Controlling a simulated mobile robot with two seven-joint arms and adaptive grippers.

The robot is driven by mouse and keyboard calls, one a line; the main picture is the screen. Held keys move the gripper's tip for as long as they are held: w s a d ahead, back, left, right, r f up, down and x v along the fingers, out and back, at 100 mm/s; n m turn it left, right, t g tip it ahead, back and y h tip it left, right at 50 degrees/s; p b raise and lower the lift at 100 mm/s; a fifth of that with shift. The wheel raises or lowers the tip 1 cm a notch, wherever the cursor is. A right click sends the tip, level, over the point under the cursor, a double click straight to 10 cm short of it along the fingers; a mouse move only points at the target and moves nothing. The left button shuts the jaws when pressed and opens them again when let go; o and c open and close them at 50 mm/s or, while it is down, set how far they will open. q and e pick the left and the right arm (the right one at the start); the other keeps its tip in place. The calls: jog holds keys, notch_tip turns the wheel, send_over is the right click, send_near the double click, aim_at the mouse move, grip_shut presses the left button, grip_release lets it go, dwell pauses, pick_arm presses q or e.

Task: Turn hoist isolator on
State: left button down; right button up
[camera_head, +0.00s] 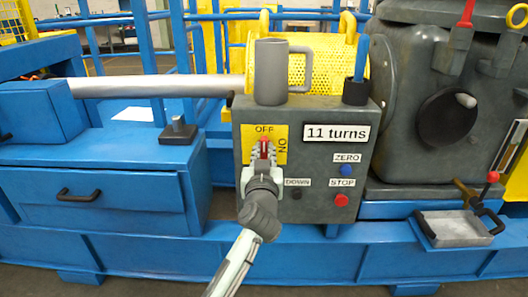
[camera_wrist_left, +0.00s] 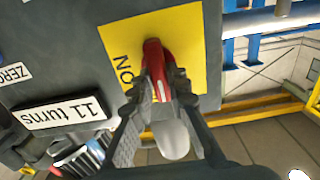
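The hoist isolator is a red handle (camera_head: 264,147) on a yellow plate (camera_head: 280,131) marked OFF above and ON at the right, on the grey control box's front. In the head view the handle's red top shows just under OFF; my gripper hides the rest. My left gripper (camera_head: 262,158) reaches it from below. In the left wrist view its fingers (camera_wrist_left: 156,92) lie on both sides of the red handle (camera_wrist_left: 153,58) and appear closed on it. ON reads beside the handle there; OFF is not visible. My right gripper is in neither view.
The control box (camera_head: 315,110) has an "11 turns" display (camera_head: 336,133), a blue ZERO button (camera_head: 346,170), a red STOP button (camera_head: 341,200) and a DOWN button. A grey mug (camera_head: 270,75) and a dark cup (camera_head: 356,90) with a blue-handled tool stand on top.

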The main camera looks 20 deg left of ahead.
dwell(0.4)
pick_arm(q)
jog(key=shift+m+p, duration=0.35)
jog(key=shift+m, duration=0.35)
jog(key=shift+d+m+p, duration=0.1)
jog(key=shift+m+p, duration=0.2)
jog(key=shift+m, duration=0.5)
jog(key=m+p, duration=0.1)
jog(key=m, duration=0.2)
jog(key=shift+d+m, duration=0.1)
jog(key=shift+m, duration=0.2)
jog(key=m+p, duration=0.1)
jog(key=m, duration=0.2)
jog(key=shift+w+m+p, duration=0.1)
jog(key=shift+m+p, duration=0.2)
jog(key=shift+p, duration=0.1)
jog(key=shift+d+f+m+p, duration=0.15)
jog(key=shift+m+p, duration=0.7)
jog(key=shift+m, duration=1.15)
jog(key=shift+f+m+p, duration=0.25)
jog(key=shift+m+p, duration=0.55)
jog(key=shift+m, duration=1.2)
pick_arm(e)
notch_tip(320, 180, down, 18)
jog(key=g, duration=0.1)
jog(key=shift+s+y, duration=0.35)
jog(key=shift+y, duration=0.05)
